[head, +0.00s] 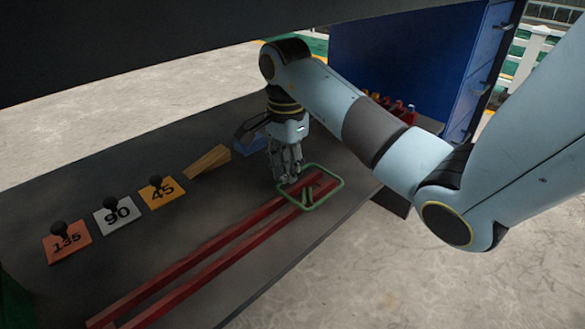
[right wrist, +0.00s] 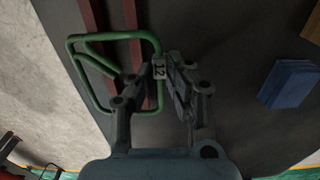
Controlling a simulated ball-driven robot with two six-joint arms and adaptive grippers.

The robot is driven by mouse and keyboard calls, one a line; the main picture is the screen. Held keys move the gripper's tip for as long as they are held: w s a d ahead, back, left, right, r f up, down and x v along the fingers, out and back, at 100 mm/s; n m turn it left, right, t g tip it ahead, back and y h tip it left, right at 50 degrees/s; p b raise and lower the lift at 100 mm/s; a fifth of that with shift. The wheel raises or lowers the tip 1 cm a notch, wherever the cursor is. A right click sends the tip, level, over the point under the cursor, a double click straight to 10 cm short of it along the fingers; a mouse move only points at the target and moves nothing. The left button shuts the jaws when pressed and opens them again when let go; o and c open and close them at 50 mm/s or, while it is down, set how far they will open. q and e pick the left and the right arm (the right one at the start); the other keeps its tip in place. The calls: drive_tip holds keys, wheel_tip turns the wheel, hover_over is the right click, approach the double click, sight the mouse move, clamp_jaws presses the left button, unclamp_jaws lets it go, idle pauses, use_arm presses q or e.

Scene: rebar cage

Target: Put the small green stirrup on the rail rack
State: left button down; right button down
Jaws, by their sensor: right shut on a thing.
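The small green stirrup (head: 327,172) is a rounded rectangular loop with hooked ends at one corner. The stirrup (right wrist: 115,36) also shows in the right wrist view, left of and between the fingers (right wrist: 156,78). The rail rack is two parallel red bars (head: 205,262) on the dark table. The stirrup overlaps their far end in the head view; whether it touches them I cannot tell. My left gripper is not in view.
Plates marked 135 (head: 68,248), 90 (head: 117,216) and 45 (head: 163,192), each with a black knob, lie on the left. A wooden wedge (head: 207,161) and a blue block (head: 250,142) lie behind. A blue panel (head: 400,60) stands at the back right.

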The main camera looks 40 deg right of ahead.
drive_tip(key=shift+f, duration=0.15)
drive_tip(key=c, duration=1.3)
unclamp_jaws()
